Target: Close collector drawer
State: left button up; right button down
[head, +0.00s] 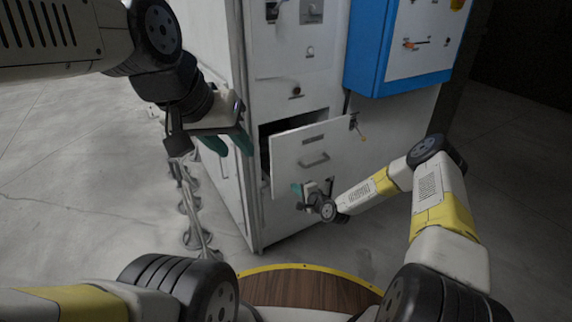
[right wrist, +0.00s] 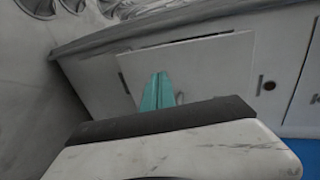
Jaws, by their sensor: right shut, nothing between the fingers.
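The collector drawer (head: 290,150) is a white front with a bar handle (head: 315,161), low on the white cabinet. It stands pulled out, with a dark gap behind its top and left edges. My right gripper (head: 298,190) is shut and empty, just below the drawer front near its lower edge. In the right wrist view its teal fingers (right wrist: 158,92) are together in front of a pale panel that seems to be the drawer front (right wrist: 205,62); contact cannot be told. My left gripper (head: 228,142) is open and empty, left of the drawer by the cabinet's side.
The white cabinet (head: 290,95) has knobs and panels above the drawer. A blue box (head: 368,60) hangs on its right. A key-like item (head: 358,128) hangs right of the drawer. Grey floor is open around.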

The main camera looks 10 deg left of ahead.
send_near(278, 174)
jog(key=x, duration=0.5)
jog(key=shift+a+f, duration=0.15)
jog(key=shift+f, duration=0.15)
jog(key=shift+w+a, duration=0.35)
jog(key=shift+w, duration=0.1)
